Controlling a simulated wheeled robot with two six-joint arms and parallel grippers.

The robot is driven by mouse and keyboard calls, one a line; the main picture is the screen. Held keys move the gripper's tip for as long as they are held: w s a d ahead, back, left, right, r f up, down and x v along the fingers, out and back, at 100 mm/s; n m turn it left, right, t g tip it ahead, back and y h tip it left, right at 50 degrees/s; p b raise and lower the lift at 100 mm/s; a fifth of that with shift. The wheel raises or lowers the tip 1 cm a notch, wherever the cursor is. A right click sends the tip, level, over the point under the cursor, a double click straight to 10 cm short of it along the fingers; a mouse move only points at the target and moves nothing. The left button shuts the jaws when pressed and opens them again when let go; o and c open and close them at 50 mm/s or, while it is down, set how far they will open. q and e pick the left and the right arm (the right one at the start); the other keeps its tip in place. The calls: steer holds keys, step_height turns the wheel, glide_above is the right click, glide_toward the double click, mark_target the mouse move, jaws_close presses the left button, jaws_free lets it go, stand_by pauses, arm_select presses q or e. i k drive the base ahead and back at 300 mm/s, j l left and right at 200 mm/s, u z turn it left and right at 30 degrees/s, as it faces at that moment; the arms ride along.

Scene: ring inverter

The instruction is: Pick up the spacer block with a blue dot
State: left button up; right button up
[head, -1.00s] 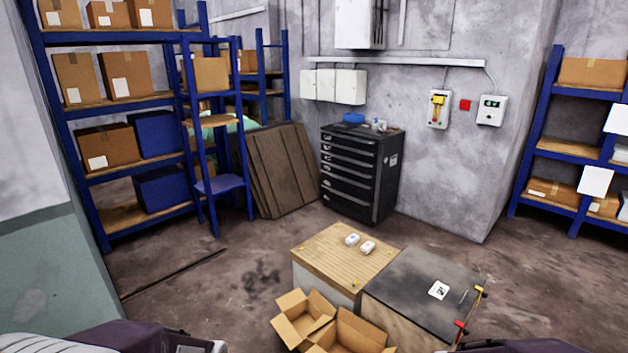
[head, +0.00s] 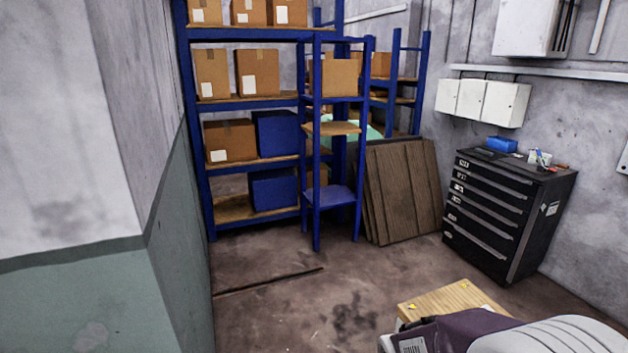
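No spacer block and no blue dot show in the head view now. A corner of the light wood tabletop (head: 436,300) with small yellow marks shows at the lower right. The rest of it is cut off by the frame or hidden behind one of my purple and grey arm links. Neither gripper's fingers are in view.
A black drawer cabinet (head: 490,215) stands at the right, with a blue bin (head: 502,144) on top. Blue shelving (head: 190,120) with cardboard boxes stands at the back. Brown panels (head: 400,195) lean beside it. A wall (head: 170,220) is close on the left. Open floor (head: 300,315) lies between.

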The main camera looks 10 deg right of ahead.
mark_target(481, 151)
steer(key=i+z, duration=0.15)
steer(key=i, duration=0.8)
steer(key=i+j+z, duration=0.15)
steer(key=i, duration=0.85)
steer(key=i+l+z, duration=0.1)
steer(key=i+z, duration=0.3)
steer(key=i, duration=0.2)
steer(key=i+j+z, duration=0.1)
steer(key=i+z, duration=0.3)
steer(key=i, duration=0.2)
steer(key=i+j+z, duration=0.25)
steer(key=i+z, duration=0.15)
steer(key=i, duration=0.15)
steer(key=i+z, duration=0.3)
steer(key=i, duration=0.25)
steer(key=i+z, duration=0.3)
steer(key=i, duration=0.2)
